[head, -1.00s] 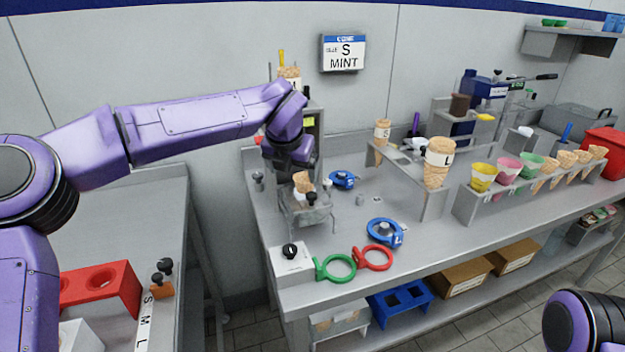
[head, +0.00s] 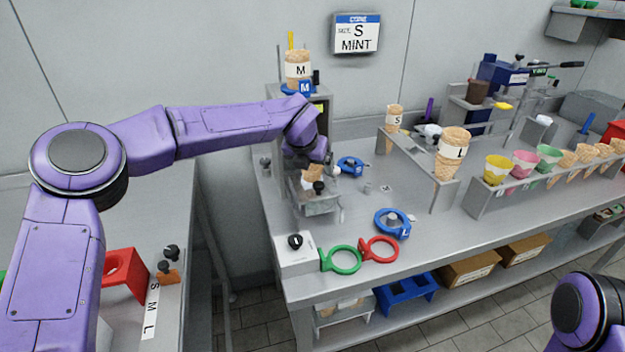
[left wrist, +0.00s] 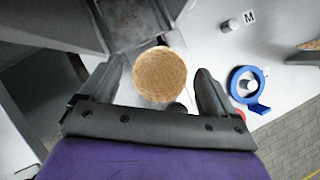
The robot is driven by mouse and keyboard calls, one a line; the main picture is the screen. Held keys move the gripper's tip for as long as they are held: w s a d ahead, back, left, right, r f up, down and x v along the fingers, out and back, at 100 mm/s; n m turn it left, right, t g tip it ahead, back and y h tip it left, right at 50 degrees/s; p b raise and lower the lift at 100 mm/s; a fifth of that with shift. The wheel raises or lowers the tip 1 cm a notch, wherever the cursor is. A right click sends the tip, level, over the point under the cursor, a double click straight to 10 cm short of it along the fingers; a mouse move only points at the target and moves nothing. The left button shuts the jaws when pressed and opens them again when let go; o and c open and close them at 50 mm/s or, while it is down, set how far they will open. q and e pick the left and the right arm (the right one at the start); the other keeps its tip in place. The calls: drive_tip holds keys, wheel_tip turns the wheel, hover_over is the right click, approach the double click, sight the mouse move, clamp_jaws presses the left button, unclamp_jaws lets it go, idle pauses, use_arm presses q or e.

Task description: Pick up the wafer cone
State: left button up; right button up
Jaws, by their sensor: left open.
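A tan wafer cone (left wrist: 160,74) shows in the left wrist view as a round, textured disc seen end-on. My left gripper (left wrist: 160,82) is open, with one finger on each side of the cone and a visible gap to both. In the head view, a small tan part of the cone (head: 314,171) shows just below my dark left wrist, over the clear tray at the dispenser's foot. The fingertips are hard to make out there. My right gripper is out of view; only part of my right arm shows at the bottom right.
The dispenser (head: 335,105) stands close behind the wrist, with an M-banded stack of cones (head: 298,70) on top. Blue rings (head: 392,223), a green ring (head: 341,260) and a red ring (head: 379,249) lie on the steel counter. An L-banded stack (head: 452,152) stands in a rack to the right.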

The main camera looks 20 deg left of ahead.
use_arm(q)
drive_tip(key=c, duration=0.8)
drive_tip(key=shift+o, duration=0.2)
